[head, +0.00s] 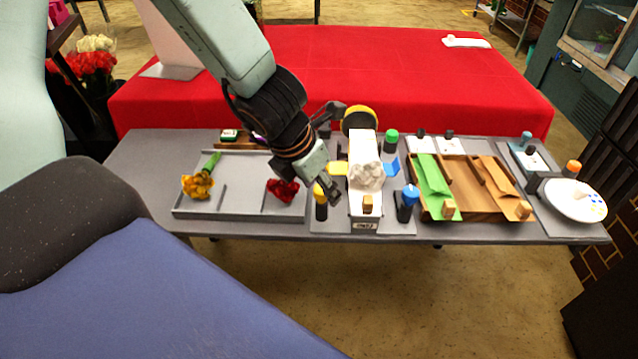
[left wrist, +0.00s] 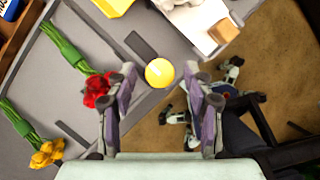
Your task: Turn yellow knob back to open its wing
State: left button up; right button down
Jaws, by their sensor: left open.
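The yellow knob (head: 319,189) tops a dark post at the front left of the white central stand. In the left wrist view the round yellow knob (left wrist: 160,72) shows centred between the tips of my left gripper (left wrist: 160,88). The gripper is open, with a finger on each side and nothing held. In the head view my left gripper (head: 328,183) is right over the knob and partly covers it; I cannot tell whether it touches. A yellow wing (head: 337,168) sticks out left from the stand, and its edge shows in the left wrist view (left wrist: 113,5). My right gripper is out of view.
A white wrapped bundle (head: 366,176) sits on the stand. A blue knob (head: 411,194), a green knob (head: 392,135) and a blue wing (head: 391,167) are to its right. The left tray (head: 240,212) holds a yellow and a red flower. A wooden tray (head: 470,203) stands further right.

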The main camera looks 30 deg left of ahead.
pick_arm(q)
jog(key=v, duration=0.7)
jog(key=shift+s+r, duration=0.2)
jog(key=shift+r, duration=0.05)
dwell(0.3)
dwell(0.6)
